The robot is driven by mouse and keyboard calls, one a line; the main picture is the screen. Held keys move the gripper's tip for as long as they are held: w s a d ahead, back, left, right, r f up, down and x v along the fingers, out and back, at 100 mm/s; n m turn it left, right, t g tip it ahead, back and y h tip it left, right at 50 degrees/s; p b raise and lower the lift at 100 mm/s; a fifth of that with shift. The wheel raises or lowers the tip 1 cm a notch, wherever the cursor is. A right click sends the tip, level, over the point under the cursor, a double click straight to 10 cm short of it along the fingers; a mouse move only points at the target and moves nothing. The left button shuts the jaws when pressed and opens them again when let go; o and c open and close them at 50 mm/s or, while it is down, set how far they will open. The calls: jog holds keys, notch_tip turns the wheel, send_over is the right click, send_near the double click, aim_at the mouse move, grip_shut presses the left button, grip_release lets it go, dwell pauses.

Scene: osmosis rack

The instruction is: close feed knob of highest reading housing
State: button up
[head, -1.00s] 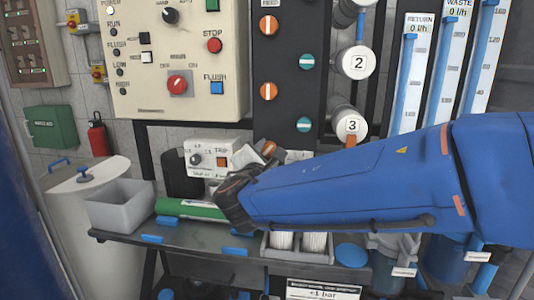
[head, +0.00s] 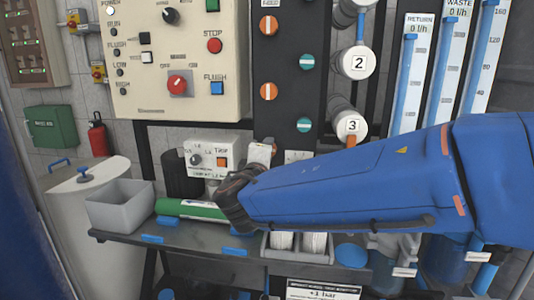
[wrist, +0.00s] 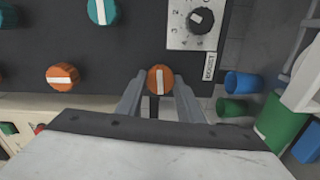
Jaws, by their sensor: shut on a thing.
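My gripper (wrist: 160,88) is shut on an orange feed knob (wrist: 160,75) in the wrist view, one finger on each side. The white bar on this knob stands at right angles to the bar of the neighbouring orange knob (wrist: 62,77). In the head view my gripper (head: 262,152) is at the lower end of the dark valve panel (head: 288,42) and largely hides the held knob. Higher on the panel are an upper orange knob (head: 268,25) and a middle orange knob (head: 268,92), both with upright bars. Housing 2 (head: 358,63) and housing 3 (head: 351,126) are at the right.
Teal knobs (head: 305,125) form the panel's other column. A boost dial (wrist: 200,18) is close to the gripped knob. Below are a shelf (head: 200,238), a green cylinder (head: 190,209) and a grey bin (head: 120,205). Flow tubes (head: 411,80) stand at the right.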

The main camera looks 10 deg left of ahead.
jog(key=shift+f+m, duration=0.1)
jog(key=shift+m, duration=0.5)
jog(key=o, duration=1.1)
jog(key=s, duration=1.1)
jog(key=s+d, duration=0.1)
jog(key=s, duration=0.5)
jog(key=shift+s, duration=0.2)
